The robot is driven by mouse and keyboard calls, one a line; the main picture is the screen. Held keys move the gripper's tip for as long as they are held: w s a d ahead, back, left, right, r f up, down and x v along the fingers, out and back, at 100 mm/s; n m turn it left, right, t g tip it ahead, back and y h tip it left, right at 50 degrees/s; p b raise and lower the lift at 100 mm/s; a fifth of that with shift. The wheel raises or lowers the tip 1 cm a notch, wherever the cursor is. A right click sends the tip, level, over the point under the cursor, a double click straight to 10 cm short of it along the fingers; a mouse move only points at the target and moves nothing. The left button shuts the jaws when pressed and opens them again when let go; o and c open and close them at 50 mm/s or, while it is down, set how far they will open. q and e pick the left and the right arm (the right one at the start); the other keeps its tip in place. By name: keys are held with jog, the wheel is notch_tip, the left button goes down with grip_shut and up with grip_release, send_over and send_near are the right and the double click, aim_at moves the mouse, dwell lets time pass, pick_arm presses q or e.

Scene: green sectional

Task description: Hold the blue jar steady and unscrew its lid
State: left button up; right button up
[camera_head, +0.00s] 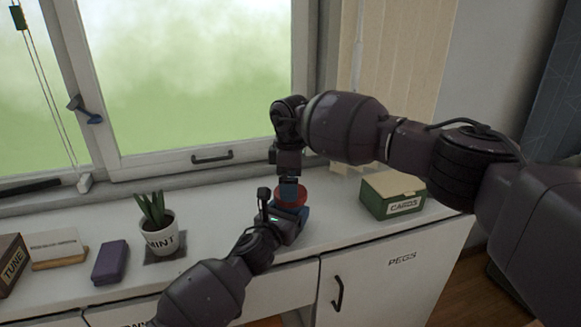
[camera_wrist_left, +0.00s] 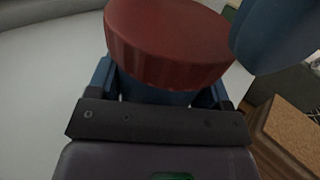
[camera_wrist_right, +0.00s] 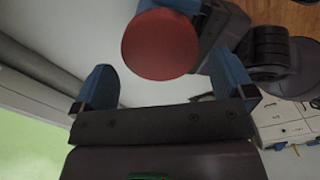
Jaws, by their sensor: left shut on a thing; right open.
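The jar's red lid (camera_head: 291,195) shows on the white counter top below the window, and it is on the jar. In the left wrist view the lid (camera_wrist_left: 165,50) sits over the blue jar body (camera_wrist_left: 155,94), which is mostly hidden. My left gripper (camera_head: 287,213) is shut on the jar body from the front. My right gripper (camera_wrist_right: 165,85) is open and points down over the lid from above. In the right wrist view the round lid (camera_wrist_right: 160,44) lies beyond the fingertips, with gaps on both sides. A right finger (camera_wrist_left: 275,35) shows beside the lid.
A green cards box (camera_head: 392,195) stands right of the jar. The window (camera_head: 190,85) is close behind.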

jog(key=shift+f, duration=1.45)
